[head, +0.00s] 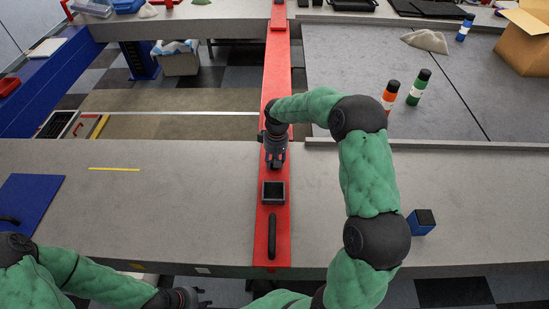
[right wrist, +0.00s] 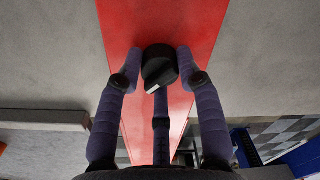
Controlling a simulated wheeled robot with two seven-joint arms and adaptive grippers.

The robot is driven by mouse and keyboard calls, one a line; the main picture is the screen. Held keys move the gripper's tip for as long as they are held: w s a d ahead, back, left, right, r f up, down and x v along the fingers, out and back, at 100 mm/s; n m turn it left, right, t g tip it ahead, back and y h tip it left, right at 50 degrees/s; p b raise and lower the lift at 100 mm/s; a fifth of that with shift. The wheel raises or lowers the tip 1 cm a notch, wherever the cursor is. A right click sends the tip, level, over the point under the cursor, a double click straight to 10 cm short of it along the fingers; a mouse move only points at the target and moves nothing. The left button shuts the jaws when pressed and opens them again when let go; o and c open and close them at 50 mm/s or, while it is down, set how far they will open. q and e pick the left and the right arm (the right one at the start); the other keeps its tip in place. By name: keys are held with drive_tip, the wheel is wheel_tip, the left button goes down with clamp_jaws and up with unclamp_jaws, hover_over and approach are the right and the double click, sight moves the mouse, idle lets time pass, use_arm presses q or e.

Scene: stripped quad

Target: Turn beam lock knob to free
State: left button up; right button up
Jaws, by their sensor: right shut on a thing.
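The red beam (head: 277,75) runs away from me across the grey counters. The beam lock knob (right wrist: 159,65) is a round black knob on the beam's red face, with a white mark on its lower edge in the right wrist view. My right gripper (right wrist: 158,58) is shut on the knob, one fingertip at each side and the third finger below it. In the head view the right gripper (head: 275,163) points down at the beam and hides the knob. My left gripper (head: 203,298) is open and empty at the bottom edge, in front of the counter.
A black square recess or box (head: 273,192) and a black handle (head: 271,236) sit on the near part of the beam. A blue box (head: 421,223) stands to the right. Orange (head: 389,97) and green (head: 418,88) bottles stand behind. The counter left of the beam is mostly clear.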

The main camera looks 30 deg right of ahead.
drive_tip(key=n+p, duration=0.1)
drive_tip(key=n, duration=0.3)
drive_tip(key=shift+p, duration=0.4)
drive_tip(key=shift+n+p, duration=0.65)
drive_tip(key=shift+n, duration=1.45)
drive_tip(key=o, duration=1.1)
drive_tip(key=shift+o, duration=0.2)
wheel_tip(320, 180, up, 12)
drive_tip(key=shift+w+d, duration=0.25)
